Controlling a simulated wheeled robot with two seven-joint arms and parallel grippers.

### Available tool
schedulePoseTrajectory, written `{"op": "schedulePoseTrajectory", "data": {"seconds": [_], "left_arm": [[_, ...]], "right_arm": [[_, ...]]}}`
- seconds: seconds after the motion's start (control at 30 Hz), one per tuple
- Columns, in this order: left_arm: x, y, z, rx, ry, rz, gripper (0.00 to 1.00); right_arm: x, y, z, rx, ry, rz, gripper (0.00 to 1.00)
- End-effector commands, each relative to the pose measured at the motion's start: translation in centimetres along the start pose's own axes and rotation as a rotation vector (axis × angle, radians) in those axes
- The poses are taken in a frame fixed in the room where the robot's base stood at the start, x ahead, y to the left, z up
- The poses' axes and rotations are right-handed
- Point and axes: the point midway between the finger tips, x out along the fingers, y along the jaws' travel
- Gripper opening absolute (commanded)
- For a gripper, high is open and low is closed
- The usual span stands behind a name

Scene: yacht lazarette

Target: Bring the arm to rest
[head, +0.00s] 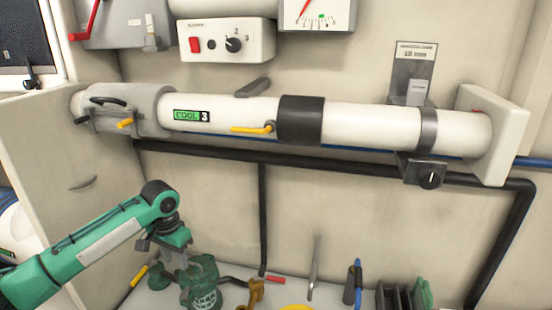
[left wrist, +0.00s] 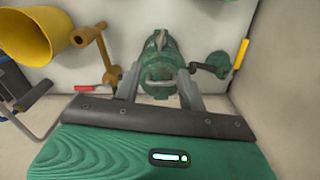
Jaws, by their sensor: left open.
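My left arm, green, comes in from the lower left of the head view. My left gripper (head: 168,250) points down and is open, just behind and left of a green fixture (head: 203,285) on the bench. In the left wrist view the two grey fingers of the gripper (left wrist: 158,84) stand apart. A green fixture with a pale curved handle (left wrist: 160,60) shows between and beyond them. Nothing appears to be held, though whether the fingers touch the fixture is not clear. My right gripper is not in view.
A white pipe (head: 365,122) crosses the wall, with a black pipe (head: 340,168) below. A yellow lever (head: 250,129) sticks out from the white pipe. Along the bench are a brass piece (head: 254,293), a blue-handled tool (head: 358,280) and a dark rack (head: 396,297).

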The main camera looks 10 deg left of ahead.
Motion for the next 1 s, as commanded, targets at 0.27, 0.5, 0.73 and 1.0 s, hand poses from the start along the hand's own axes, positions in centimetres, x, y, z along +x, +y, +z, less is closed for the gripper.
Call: {"op": "schedulePoseTrajectory", "data": {"seconds": [0.27, 0.5, 0.73, 1.0], "left_arm": [[6.1, 7.3, 1.6, 0.14, 0.038, 0.025, 0.41], [10.9, 14.6, 4.8, 0.239, 0.121, 0.067, 0.41], [13.5, 19.9, 8.8, 0.258, 0.21, 0.108, 0.41], [14.8, 23.1, 14.3, 0.188, 0.296, 0.122, 0.41]], "right_arm": [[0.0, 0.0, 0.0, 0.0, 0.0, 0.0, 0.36], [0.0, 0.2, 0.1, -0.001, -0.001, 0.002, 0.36], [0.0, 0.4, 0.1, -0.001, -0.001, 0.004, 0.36], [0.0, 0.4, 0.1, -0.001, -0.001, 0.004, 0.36]]}}
